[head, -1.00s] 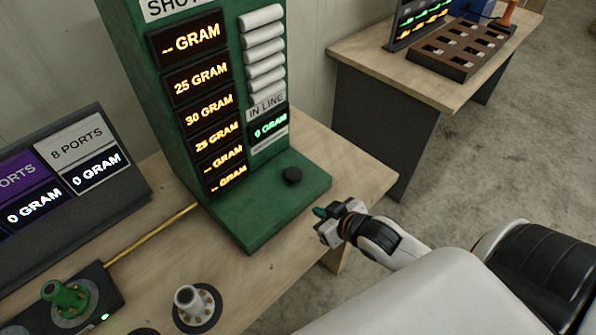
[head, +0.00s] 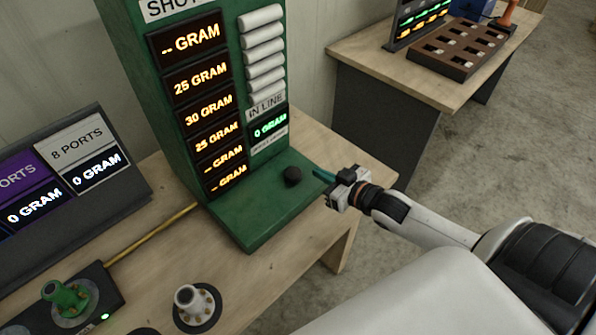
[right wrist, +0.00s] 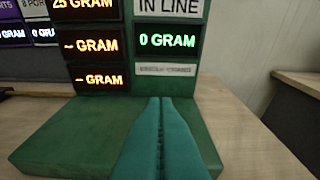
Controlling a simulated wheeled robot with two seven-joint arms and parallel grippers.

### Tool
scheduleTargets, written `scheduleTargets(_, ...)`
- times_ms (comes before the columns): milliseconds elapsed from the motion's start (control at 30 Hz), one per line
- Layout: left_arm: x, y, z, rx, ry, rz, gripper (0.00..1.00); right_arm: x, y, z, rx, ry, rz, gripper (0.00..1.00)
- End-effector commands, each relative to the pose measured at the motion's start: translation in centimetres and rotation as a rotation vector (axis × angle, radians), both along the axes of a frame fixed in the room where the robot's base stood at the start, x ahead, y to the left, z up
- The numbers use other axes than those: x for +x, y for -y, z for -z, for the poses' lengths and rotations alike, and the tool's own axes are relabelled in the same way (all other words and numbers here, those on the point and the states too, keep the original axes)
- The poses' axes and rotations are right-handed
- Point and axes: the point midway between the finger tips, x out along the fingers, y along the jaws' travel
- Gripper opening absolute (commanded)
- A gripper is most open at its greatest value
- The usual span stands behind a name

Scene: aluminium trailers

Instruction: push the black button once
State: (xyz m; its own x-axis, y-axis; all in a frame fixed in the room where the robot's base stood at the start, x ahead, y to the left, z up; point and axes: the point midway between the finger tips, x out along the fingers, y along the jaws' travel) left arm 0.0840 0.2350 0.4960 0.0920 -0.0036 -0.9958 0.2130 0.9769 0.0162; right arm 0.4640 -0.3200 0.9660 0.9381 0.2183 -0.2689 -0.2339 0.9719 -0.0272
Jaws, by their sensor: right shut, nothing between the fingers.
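The black button (head: 292,175) stands on the green base of the shot display stand (head: 262,212), near its right edge in the head view. My right gripper (head: 322,176) is shut and empty. Its teal fingertips point left at the button from the right, a short gap away in the head view. In the right wrist view the shut teal fingers (right wrist: 161,110) stand over the green base (right wrist: 70,130), and the button does not show, probably hidden behind them. My left gripper is not in view.
A grey panel (head: 130,190) with gram readouts stands at the left. A green fitting (head: 66,296) and a white fitting (head: 190,299) stand at the front of the wooden table. A second table (head: 370,72) with a brown slotted tray (head: 462,48) is at the back right.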

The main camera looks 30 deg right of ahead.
Motion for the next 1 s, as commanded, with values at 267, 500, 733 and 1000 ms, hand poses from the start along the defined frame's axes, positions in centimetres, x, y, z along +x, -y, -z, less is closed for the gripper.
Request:
scheduleTargets(267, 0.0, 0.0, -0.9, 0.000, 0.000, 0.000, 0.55, 4.6, -1.0, 0.9, 0.000, 0.003, 0.001, 0.00)
scheduleTargets(500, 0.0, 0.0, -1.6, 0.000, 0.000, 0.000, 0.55, 8.8, -2.1, 2.1, 0.000, 0.003, 0.001, 0.00)
scheduleTargets(733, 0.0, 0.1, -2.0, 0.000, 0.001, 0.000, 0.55, 8.4, -1.9, 5.5, 0.000, -0.001, 0.000, 0.00)
scheduleTargets(1000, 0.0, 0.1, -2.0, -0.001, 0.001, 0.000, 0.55, 8.4, -1.9, 6.4, -0.001, 0.000, -0.001, 0.00)
